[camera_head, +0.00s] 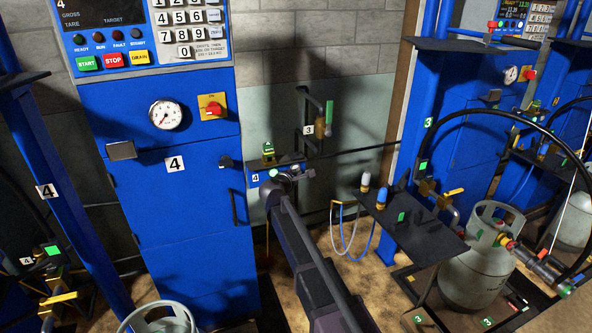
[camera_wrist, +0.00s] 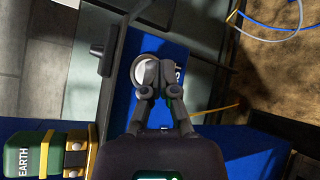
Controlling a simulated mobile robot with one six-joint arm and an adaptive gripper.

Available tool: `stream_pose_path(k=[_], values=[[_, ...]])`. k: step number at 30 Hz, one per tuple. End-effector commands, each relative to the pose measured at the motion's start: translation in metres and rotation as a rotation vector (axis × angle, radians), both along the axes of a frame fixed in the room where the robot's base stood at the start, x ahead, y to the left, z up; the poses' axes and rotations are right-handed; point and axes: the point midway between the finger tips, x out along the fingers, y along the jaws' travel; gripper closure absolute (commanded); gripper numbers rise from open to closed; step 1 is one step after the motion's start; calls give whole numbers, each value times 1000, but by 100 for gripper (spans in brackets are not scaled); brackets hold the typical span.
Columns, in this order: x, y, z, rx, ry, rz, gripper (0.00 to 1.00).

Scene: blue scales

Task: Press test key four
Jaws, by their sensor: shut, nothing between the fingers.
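The test key four unit is a small blue box (camera_head: 264,179) with a white "4" label, beside the blue number 4 cabinet in the head view. In the wrist view its blue face (camera_wrist: 125,95) shows part of a white word ending in "ST". A round pale key (camera_wrist: 140,73) shows there, partly hidden behind my fingertips. My gripper (camera_head: 288,175) is shut and empty, with its tips at the front of this box. The tips also show in the wrist view (camera_wrist: 147,73), over the key's right part. I cannot tell whether they touch it.
A green "EARTH" block (camera_wrist: 24,154) sits at lower left in the wrist view. The blue number 4 cabinet (camera_head: 180,215) stands left of my arm, with a gauge (camera_head: 165,114) and a red-yellow switch (camera_head: 212,106). A dark shelf (camera_head: 425,237) and a gas cylinder (camera_head: 477,268) stand right.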

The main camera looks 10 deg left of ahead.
Motion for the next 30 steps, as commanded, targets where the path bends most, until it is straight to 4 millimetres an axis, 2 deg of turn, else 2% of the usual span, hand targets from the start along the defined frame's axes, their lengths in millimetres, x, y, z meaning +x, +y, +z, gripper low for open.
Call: stream_pose_path(k=[6, 22, 30], values=[[-8, -5, 0, 0, 0, 0, 100], [-11, -7, 0, 0, 0, 0, 100], [-25, -15, 0, 0, 0, 0, 100]])
